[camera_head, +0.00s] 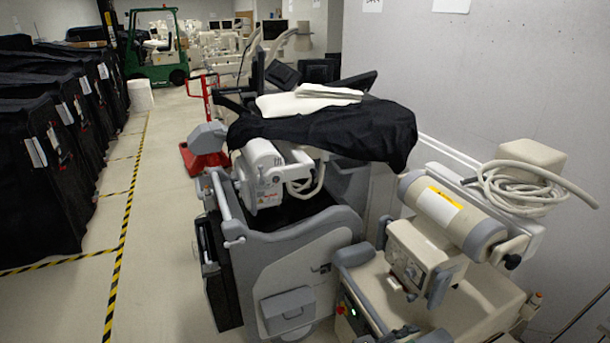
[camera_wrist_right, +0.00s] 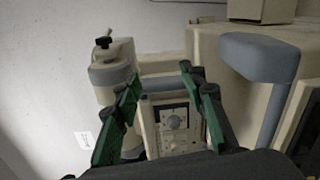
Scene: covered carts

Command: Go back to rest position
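My right gripper (camera_wrist_right: 160,82) shows in the right wrist view, with green fingers standing well apart. It is open, and nothing is held between the fingers. Behind the fingers are a beige machine with a control panel (camera_wrist_right: 174,125) and a grey cylinder end (camera_wrist_right: 108,72); the distance to them is hard to tell. Neither gripper shows in the head view, and my left gripper is in no view.
In the head view, a grey and beige machine (camera_head: 290,245) under a black cover (camera_head: 340,130) stands ahead. A beige machine (camera_head: 445,215) stands right by the wall. Black covered carts (camera_head: 35,180) line the left. A clear aisle (camera_head: 160,230) leads to a green forklift (camera_head: 157,55).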

